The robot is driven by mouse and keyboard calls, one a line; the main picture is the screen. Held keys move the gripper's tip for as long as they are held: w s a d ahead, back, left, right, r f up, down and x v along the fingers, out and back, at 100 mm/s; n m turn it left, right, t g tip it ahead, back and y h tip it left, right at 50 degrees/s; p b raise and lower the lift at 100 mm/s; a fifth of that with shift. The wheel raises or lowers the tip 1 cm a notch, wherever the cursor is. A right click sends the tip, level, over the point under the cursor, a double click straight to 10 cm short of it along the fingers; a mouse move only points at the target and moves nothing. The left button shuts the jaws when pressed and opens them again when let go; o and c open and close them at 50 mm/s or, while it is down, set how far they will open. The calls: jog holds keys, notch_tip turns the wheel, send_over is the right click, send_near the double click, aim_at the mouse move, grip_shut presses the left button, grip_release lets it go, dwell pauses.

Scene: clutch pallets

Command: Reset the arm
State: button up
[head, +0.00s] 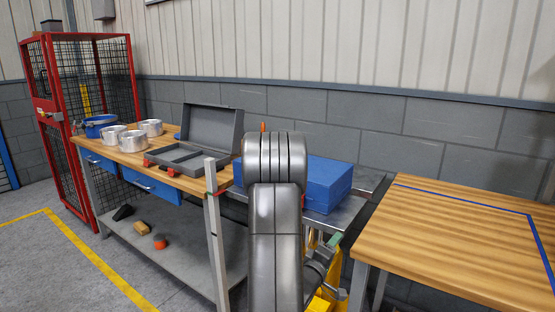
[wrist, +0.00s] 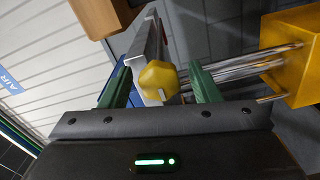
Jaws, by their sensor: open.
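My arm (head: 275,220) rises through the middle of the head view and bends over at the top, in front of the benches. My gripper (wrist: 160,84) shows in the wrist view with its two green fingers spread apart. It is open. A yellow rounded knob-like part (wrist: 158,80) on a pale bar appears between the fingers; I cannot tell whether it is touched or lies beyond them. Nothing is clearly held. In the head view the gripper is mostly hidden behind my arm.
A wooden workbench (head: 112,150) on the left carries metal cylinders (head: 133,141) and an open grey case (head: 208,130). A blue box (head: 322,185) sits on a metal surface behind my arm. A wooden table (head: 450,235) with blue tape stands right, its top clear. A red cage (head: 88,80) stands far left.

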jog(key=v, duration=1.4)
jog(key=x, duration=1.4)
jog(key=m+b, duration=0.1)
jog(key=m, duration=0.8)
jog(key=shift+b, duration=0.4)
jog(key=m, duration=0.4)
jog(key=shift+s+r+m, duration=0.1)
jog(key=shift+m, duration=0.3)
jog(key=shift+d+m+p, duration=0.1)
jog(key=shift+m+p, duration=0.65)
jog(key=shift+m, duration=1.25)
